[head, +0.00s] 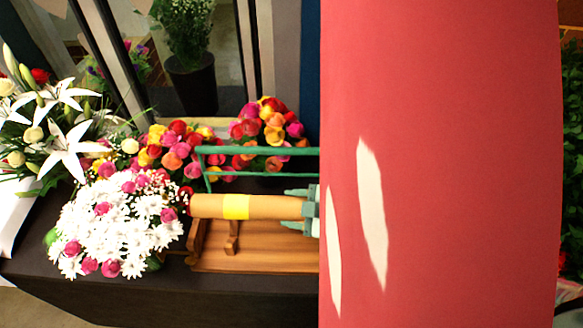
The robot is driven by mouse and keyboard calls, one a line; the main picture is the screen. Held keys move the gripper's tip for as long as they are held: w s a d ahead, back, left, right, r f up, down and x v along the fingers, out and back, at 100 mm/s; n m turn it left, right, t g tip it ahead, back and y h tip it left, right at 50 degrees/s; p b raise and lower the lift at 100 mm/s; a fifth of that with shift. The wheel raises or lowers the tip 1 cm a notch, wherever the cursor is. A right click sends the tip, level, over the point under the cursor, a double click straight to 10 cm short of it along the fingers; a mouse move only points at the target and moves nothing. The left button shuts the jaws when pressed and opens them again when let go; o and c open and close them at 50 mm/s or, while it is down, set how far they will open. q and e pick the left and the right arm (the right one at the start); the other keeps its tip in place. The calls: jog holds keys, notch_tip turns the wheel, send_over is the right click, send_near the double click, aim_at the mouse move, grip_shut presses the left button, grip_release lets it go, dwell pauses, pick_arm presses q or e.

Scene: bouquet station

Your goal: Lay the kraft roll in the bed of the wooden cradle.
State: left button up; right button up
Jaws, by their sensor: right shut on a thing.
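The kraft roll (272,207) is a tan cylinder with a yellow band, lying level from left to right. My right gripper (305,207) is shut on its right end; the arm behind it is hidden. The wooden cradle (275,257) stands on the dark table below the roll, with wooden uprights at its left. The roll is over the cradle's left part, and its left end overlaps the uprights in the picture. I cannot tell whether they touch. The cradle's right part is hidden. My left gripper is not in view.
A large red surface (450,120) close to the camera covers much of the right side. A green rail frame (262,151) stands behind the roll. White daisies (110,225) crowd the cradle's left, with lilies (68,150) beyond. Colourful flowers (270,122) are at the back.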

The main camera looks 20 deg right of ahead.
jog(key=shift+w+d+r, duration=0.2)
jog(key=shift+w+d, duration=0.2)
jog(key=shift+w+d+f, duration=0.15)
jog(key=shift+w+f, duration=0.05)
jog(key=shift+s+f+b, duration=0.2)
jog(key=shift+f+b, duration=0.3)
jog(key=shift+f, duration=0.15)
notch_tip(320, 180, down, 10)
jog(key=b, duration=0.9)
jog(key=shift+f, duration=0.25)
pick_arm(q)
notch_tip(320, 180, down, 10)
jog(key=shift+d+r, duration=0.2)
pick_arm(e)
jog(key=o, duration=1.5)
jog(key=shift+o, duration=0.2)
jog(key=shift+f, duration=0.1)
